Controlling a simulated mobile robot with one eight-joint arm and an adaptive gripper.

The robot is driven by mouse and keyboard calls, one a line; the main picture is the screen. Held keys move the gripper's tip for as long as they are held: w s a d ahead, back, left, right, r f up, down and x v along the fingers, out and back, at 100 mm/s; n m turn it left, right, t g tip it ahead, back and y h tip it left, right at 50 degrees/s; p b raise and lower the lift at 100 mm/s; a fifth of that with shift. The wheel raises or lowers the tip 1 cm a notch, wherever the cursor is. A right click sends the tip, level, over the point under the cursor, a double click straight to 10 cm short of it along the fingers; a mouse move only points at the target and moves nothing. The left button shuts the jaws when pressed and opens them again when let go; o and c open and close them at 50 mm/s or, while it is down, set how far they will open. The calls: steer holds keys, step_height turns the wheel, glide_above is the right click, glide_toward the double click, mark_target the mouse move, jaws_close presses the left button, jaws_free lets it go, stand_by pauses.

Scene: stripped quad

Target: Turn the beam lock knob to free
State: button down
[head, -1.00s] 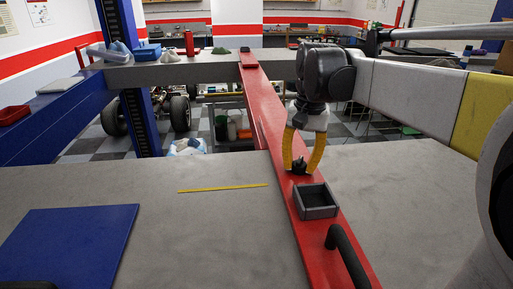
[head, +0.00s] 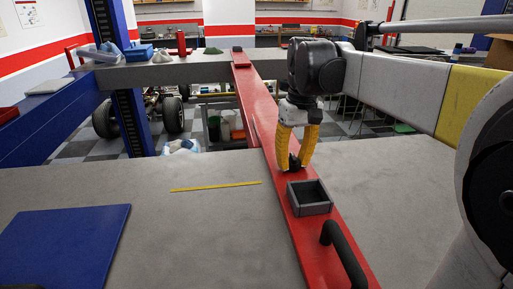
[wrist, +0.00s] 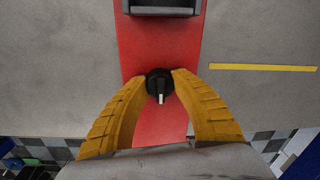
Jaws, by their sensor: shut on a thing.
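The black beam lock knob (head: 293,162) sits on top of the long red beam (head: 265,115). It also shows in the wrist view (wrist: 159,84), with a white pointer line aimed toward the bottom of that picture. My gripper (head: 292,160) reaches down over the beam with its yellow fingers on either side of the knob. In the wrist view my gripper (wrist: 160,80) has both fingertips against the knob's sides, shut on it. I see no readable marks for the knob's positions.
A dark open box (head: 309,197) and a black handle (head: 343,250) are on the beam nearer me. A yellow strip (head: 215,187) and a blue panel (head: 65,245) lie on the grey surface (head: 190,235) to the left. The surface around the beam is mostly clear.

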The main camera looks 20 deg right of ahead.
stand_by(0.3)
steer(key=c, duration=1)
jaws_free()
step_height(320, 180, up, 12)
steer(key=shift+d, duration=0.3)
steer(key=shift+s, duration=0.1)
